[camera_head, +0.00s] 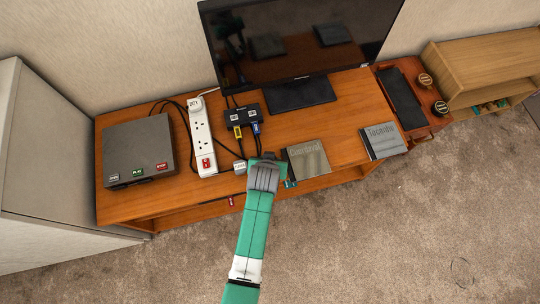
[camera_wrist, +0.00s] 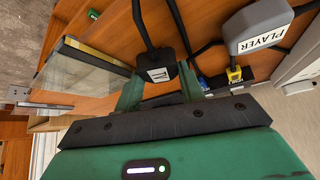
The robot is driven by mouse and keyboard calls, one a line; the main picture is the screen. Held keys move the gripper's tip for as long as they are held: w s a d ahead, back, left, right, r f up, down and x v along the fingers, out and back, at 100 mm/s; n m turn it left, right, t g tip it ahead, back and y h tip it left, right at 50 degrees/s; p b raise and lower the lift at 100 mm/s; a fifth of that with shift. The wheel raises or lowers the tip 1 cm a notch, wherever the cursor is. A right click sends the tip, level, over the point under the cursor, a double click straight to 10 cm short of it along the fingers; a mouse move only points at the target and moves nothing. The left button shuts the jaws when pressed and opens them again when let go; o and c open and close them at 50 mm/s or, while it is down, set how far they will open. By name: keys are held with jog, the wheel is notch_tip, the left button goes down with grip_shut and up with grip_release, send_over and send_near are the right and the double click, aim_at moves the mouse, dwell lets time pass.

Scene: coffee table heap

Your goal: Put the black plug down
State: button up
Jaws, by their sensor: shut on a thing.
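The black plug (camera_wrist: 160,73) with a white label sits between the green fingers of my gripper (camera_wrist: 159,84) in the wrist view. A black cable runs up from the plug. In the camera_head view my gripper (camera_head: 267,166) is over the front part of the wooden TV table (camera_head: 220,197), just left of a grey-green case, and it hides the plug. My gripper is shut on the plug. I cannot tell whether the plug touches the tabletop.
A grey plug marked PLAYER (camera_wrist: 257,27) lies close by. A white power strip (camera_head: 202,135) and black switch box (camera_head: 243,122) with yellow and blue connectors are behind, left. Cases (camera_head: 308,159) (camera_head: 384,141) lie right; the TV (camera_head: 295,40) stands behind.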

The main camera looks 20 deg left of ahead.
jog(key=shift+w, duration=0.1)
jog(key=o, duration=1.3)
jog(key=shift+r, duration=0.4)
jog(key=p+v, duration=0.2)
jog(key=v, duration=0.3)
jog(key=p+v, duration=0.2)
jog(key=v, duration=0.4)
jog(key=shift+s+r, duration=0.1)
jog(key=shift+s, duration=0.3)
